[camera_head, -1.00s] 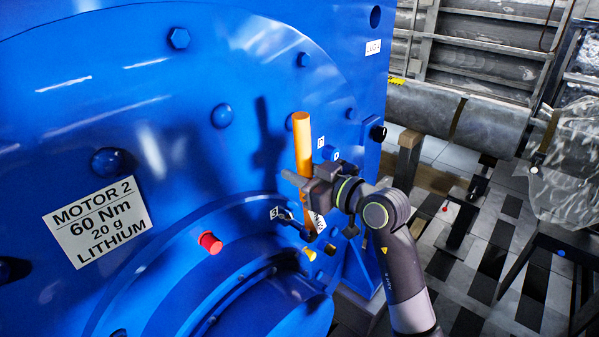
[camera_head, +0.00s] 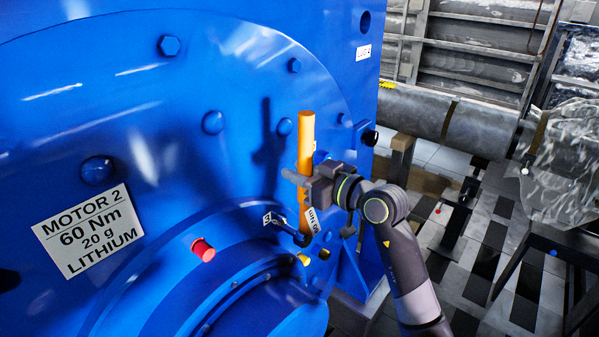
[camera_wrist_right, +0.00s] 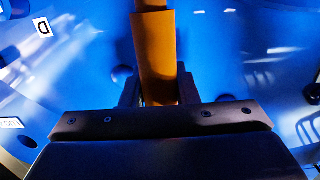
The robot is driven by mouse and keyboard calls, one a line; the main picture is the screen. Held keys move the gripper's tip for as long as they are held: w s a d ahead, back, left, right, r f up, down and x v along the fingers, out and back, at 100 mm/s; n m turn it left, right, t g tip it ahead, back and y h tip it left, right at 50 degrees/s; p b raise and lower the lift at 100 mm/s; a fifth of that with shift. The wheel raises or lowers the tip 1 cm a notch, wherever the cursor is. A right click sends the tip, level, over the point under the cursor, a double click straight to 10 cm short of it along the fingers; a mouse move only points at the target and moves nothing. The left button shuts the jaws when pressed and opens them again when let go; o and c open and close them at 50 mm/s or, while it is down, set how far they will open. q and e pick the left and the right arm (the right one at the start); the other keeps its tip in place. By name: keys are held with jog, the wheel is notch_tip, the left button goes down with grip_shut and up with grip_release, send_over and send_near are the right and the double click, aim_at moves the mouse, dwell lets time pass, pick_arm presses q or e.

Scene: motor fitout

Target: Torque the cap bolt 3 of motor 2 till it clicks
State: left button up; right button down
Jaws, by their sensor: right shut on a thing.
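Motor 2 (camera_head: 120,130) is a large blue housing; its plate (camera_head: 88,232) reads 60 Nm, 20 g, lithium. An orange-handled torque wrench (camera_head: 306,135) stands nearly upright in front of the motor face. Its dark lower end (camera_head: 298,238) reaches left toward the small label that seems to read 3 (camera_head: 267,219). Whether it sits on a bolt there is hidden. My right gripper (camera_head: 300,178) is shut on the orange handle, which also shows in the right wrist view (camera_wrist_right: 155,60). A white tag reading 60 hangs low on the wrench. My left gripper is not in view.
Several blue bolts dot the face. A grey pipe (camera_head: 415,110) runs behind at the right, above a tiled floor (camera_head: 480,215) with dark stands.

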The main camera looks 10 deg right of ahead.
jog(key=shift+w+d+r, duration=0.1)
jog(key=shift+w+d+m, duration=0.65)
jog(key=shift+d+m, duration=0.05)
jog(key=shift+d, duration=0.1)
jog(key=shift+s+a+n, duration=0.7)
jog(key=shift+s+a, duration=0.1)
jog(key=shift+a, duration=0.2)
jog(key=s+a+f+n, duration=0.1)
jog(key=s+a+n, duration=0.3)
jog(key=a, duration=0.1)
jog(key=shift+s+a+f+n, duration=0.15)
jog(key=shift+s+a+n, duration=0.15)
jog(key=shift+a, duration=0.1)
dwell(0.5)
jog(key=shift+w+d, duration=0.25)
jog(key=shift+d, duration=0.05)
jog(key=shift+w+d+r+m, duration=0.35)
jog(key=shift+w+d+m, duration=0.25)
jog(key=shift+d+m, duration=0.2)
